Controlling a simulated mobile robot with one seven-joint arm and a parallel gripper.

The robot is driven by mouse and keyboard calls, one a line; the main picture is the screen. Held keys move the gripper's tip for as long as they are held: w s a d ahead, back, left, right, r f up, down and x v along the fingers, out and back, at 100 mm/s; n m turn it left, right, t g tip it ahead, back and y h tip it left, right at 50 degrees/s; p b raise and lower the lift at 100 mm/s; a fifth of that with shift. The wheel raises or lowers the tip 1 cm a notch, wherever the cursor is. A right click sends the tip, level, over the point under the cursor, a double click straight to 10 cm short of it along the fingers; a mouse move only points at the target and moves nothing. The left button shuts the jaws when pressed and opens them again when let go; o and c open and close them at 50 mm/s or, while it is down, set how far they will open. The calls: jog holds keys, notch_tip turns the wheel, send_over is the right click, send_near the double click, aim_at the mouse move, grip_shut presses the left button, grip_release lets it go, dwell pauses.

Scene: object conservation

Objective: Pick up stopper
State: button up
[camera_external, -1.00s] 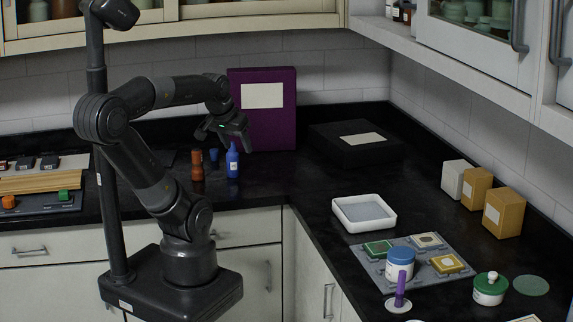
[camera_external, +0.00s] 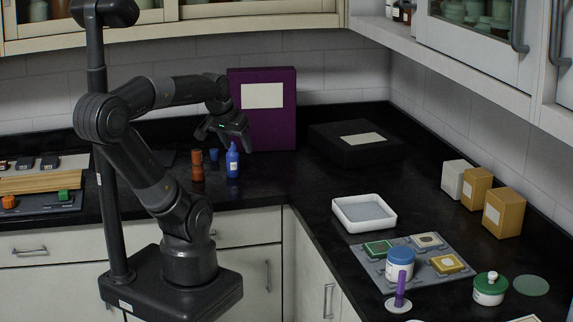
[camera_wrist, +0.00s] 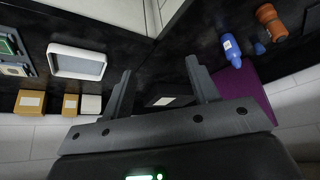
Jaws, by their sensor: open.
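A small blue piece (camera_external: 213,155), likely the stopper, is on the black counter between a brown bottle (camera_external: 197,166) and a blue bottle (camera_external: 232,161). In the wrist view the small blue piece (camera_wrist: 259,48) is at the upper right, between the blue bottle (camera_wrist: 231,50) and the brown bottle (camera_wrist: 270,22). My gripper (camera_external: 223,141) is open and empty, above the counter near the bottles' tops. In the wrist view nothing is between its fingers (camera_wrist: 158,66), and the bottles lie to their right. The exact gap to the small blue piece cannot be told.
A purple box (camera_external: 270,125) stands behind the bottles, against the wall. A black box (camera_external: 335,148) lies in the corner. A white tray (camera_external: 345,222), a blue-lidded jar (camera_external: 400,272) and cartons (camera_external: 504,212) are on the right counter. The counter's corner between is clear.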

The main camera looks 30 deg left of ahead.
dwell(0.6)
jog(key=n+g+y, duration=0.1)
jog(key=n, duration=0.2)
send_over(214, 150)
jog(key=s, duration=0.3)
notch_tip(214, 150, down, 11)
jog(key=x, duration=0.3)
jog(key=d+x, duration=0.1)
jog(key=shift+a+f, duration=0.1)
jog(key=shift+f, duration=0.35)
jog(key=shift+s+x, duration=0.1)
jog(key=shift+x, duration=1.25)
jog(key=shift+s+x, duration=0.15)
jog(key=shift+x, duration=1.2)
jog(key=shift+f, duration=0.1)
jog(key=shift+c, duration=0.4)
